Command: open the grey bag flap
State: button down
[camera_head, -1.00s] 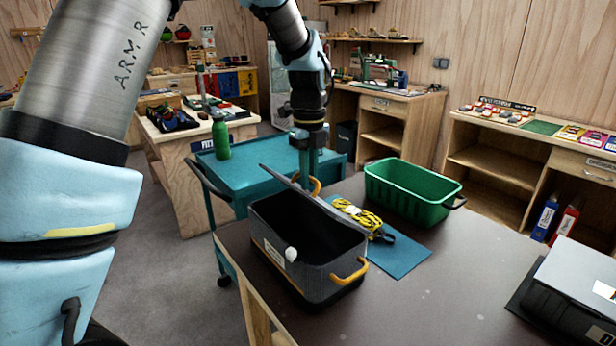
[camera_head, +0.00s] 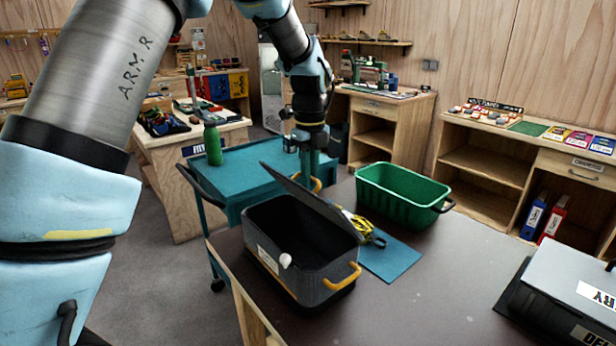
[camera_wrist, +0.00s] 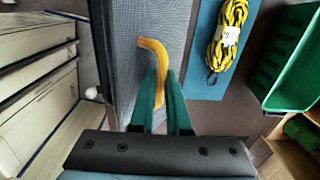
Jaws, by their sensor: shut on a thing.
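The grey bag (camera_head: 328,284) stands on the dark table with its dark inside showing from above. It has a yellow-orange handle on its near right side and a small white toggle (camera_head: 285,260) on its front. Its grey flap (camera_head: 306,203) stands raised and tilted along the far side. My gripper (camera_head: 310,172) is behind the flap, with its fingertips partly hidden by it. In the wrist view, its green fingers (camera_wrist: 164,84) are shut on a yellow-orange strap (camera_wrist: 156,48), which lies against the flap's grey fabric (camera_wrist: 140,20).
A green crate (camera_head: 400,196) stands right of the bag. A yellow-black rope (camera_head: 364,230) lies on a blue mat (camera_head: 396,262) between them. A teal cart (camera_head: 240,172) is behind the table. A grey box (camera_head: 575,295) is at the right. The front middle table is clear.

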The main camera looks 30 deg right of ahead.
jog(key=shift+w+d+p, duration=0.15)
jog(key=shift+d+p, duration=0.15)
jog(key=shift+d, duration=0.3)
jog(key=c, duration=1.1)
grip_release()
jog(key=shift+f, duration=0.1)
jog(key=shift+c, duration=0.2)
jog(key=o, duration=0.9)
jog(key=shift+o, duration=0.2)
jog(key=shift+a+r+p, duration=0.3)
jog(key=shift+r+p, duration=0.2)
jog(key=shift+r, duration=0.35)
jog(key=shift+a+r+p, duration=0.35)
jog(key=shift+r+p, duration=0.2)
jog(key=shift+r, duration=0.35)
jog(key=shift+a+r+p, duration=0.3)
jog(key=shift+r+p, duration=0.2)
jog(key=shift+r, duration=0.35)
jog(key=shift+s, duration=0.2)
